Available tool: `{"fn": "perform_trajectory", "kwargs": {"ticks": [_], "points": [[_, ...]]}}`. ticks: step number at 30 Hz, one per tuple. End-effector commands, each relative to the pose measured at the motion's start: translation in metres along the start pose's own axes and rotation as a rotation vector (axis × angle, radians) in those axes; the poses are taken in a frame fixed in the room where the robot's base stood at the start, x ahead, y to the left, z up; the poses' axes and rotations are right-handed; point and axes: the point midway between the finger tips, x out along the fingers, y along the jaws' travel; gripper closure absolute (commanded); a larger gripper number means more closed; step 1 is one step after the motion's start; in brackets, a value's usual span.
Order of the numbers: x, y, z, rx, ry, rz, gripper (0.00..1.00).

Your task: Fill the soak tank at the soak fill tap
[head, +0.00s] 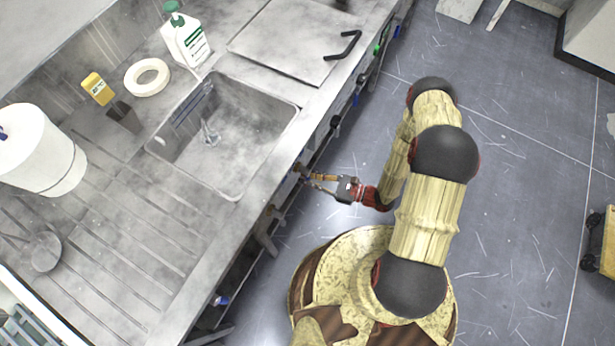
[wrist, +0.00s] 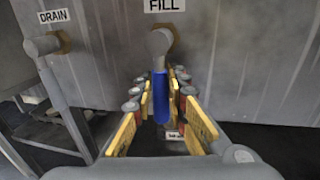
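The fill tap (wrist: 162,42) is on the metal front panel under a FILL label (wrist: 164,5), in the wrist view. Its blue lever (wrist: 160,97) hangs straight down. My gripper (wrist: 167,88) is open, with its yellow-padded fingers on either side of the lever; I see a gap on the right, and cannot tell if the left pad touches. In the head view my gripper (head: 308,178) is at the counter's front, below the sink-like tank (head: 232,176). The tank's basin looks empty, though a thin film of water would be hard to see.
A drain tap (wrist: 45,44) with a grey lever, labelled DRAIN, is left of the fill tap. The floor at right is mostly clear.

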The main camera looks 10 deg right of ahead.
Motion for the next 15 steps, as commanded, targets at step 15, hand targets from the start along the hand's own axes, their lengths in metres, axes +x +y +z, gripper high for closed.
{"fn": "perform_trajectory", "kwargs": {"ticks": [15], "points": [[-0.0001,0.0003,-0.0001,0.001,0.0,0.0,1.0]]}}
